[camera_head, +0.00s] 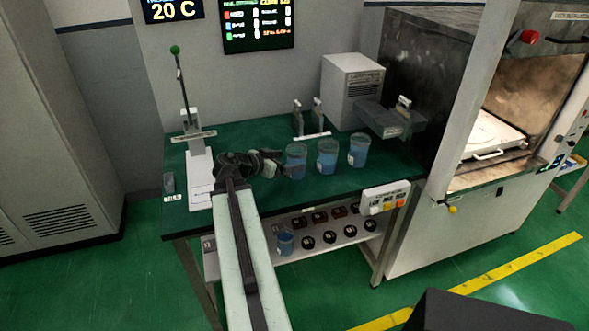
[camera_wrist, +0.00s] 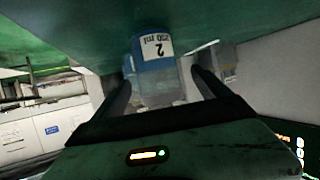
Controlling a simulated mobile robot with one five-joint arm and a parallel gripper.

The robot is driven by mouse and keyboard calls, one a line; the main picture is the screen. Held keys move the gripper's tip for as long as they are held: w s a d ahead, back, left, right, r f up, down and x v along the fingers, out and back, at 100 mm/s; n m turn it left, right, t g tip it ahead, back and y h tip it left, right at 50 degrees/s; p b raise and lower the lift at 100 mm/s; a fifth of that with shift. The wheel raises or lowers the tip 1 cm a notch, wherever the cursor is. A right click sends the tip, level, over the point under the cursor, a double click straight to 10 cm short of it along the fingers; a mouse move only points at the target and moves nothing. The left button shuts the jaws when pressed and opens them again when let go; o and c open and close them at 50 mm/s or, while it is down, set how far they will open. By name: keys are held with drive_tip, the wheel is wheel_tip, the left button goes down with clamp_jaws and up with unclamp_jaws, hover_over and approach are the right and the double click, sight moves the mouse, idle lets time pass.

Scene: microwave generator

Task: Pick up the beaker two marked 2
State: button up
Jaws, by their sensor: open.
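The beaker marked 2 (camera_wrist: 153,72) is clear with blue liquid and a white label reading 2 and 250 ml. In the wrist view it appears upside down, between my gripper's two spread fingers (camera_wrist: 160,82). The fingers do not visibly press on it. In the head view my gripper (camera_head: 278,163) is low over the green table, just left of the leftmost beaker (camera_head: 296,162). This seems to be the same beaker, though its number is not readable there. My gripper is open and empty.
Two more blue-filled beakers, a middle one (camera_head: 327,158) and a right one (camera_head: 358,150), stand close by on the green table (camera_head: 245,132). A stand (camera_head: 196,150) is at left, a white box (camera_head: 351,90) behind. A lower shelf (camera_head: 268,250) holds small items.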

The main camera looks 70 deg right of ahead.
drive_tip(key=b+x, duration=0.3)
drive_tip(key=x, duration=0.4)
drive_tip(key=shift+s+d, duration=0.3)
drive_tip(key=shift+s, duration=0.05)
drive_tip(key=shift+c, duration=0.4)
drive_tip(key=c, duration=1.7)
wheel_tip(320, 180, up, 10)
drive_tip(key=p, duration=1)
drive_tip(key=shift+r, duration=0.15)
drive_tip(key=shift+c, duration=0.2)
